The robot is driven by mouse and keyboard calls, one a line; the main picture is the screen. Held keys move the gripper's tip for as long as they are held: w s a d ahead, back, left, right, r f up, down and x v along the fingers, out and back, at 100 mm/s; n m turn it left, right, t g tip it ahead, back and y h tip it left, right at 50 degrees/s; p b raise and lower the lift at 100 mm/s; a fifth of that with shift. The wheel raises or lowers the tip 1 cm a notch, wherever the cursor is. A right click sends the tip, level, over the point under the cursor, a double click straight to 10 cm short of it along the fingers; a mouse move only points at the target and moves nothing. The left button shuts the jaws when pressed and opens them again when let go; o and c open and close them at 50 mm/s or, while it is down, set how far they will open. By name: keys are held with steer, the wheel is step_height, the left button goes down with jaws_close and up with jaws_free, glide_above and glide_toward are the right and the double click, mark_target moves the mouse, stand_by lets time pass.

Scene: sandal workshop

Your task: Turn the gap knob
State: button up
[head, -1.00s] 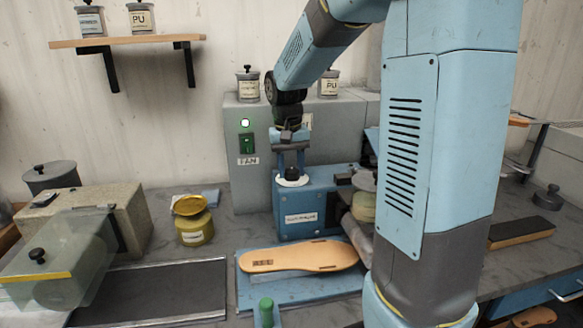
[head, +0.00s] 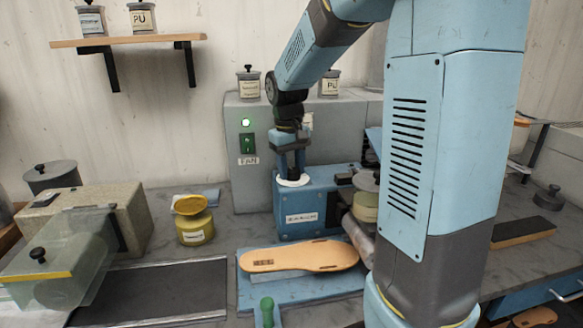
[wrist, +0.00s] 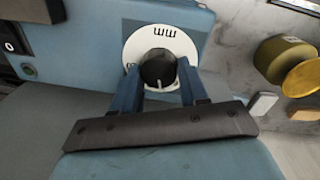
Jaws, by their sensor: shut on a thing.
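The gap knob (wrist: 158,68) is a round black knob on a white dial plate (wrist: 181,45) marked "mm", on top of a blue machine. My gripper (wrist: 157,92) has its two blue fingers on either side of the knob and is shut on it. In the head view my gripper (head: 291,170) points straight down onto the white dial plate on the blue machine (head: 298,217). The knob is mostly hidden between the fingers there.
A tan sole (head: 300,256) lies on a blue board in front of the machine. A yellow jar (head: 194,220) stands to its left. A grey fan housing (head: 247,180) with a lit green light rises behind. A dark tray (head: 160,290) lies at front left.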

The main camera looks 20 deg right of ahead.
mark_target(289, 170)
steer(key=shift+w+r, duration=0.1)
steer(key=o, duration=1.1)
steer(key=shift+c, duration=0.2)
step_height(289, 170, up, 14)
steer(key=shift+a+f, duration=0.25)
steer(key=shift+a, duration=0.15)
steer(key=s+f+m+t, duration=0.1)
steer(key=s+f+t, duration=0.1)
steer(key=s, duration=0.9)
steer(key=s+f+m+t, duration=0.1)
steer(key=s+f+t, duration=0.2)
steer(key=s, duration=0.9)
steer(key=shift+d+f+y, duration=0.25)
steer(key=shift+f+y, duration=0.1)
steer(key=shift+y, duration=0.05)
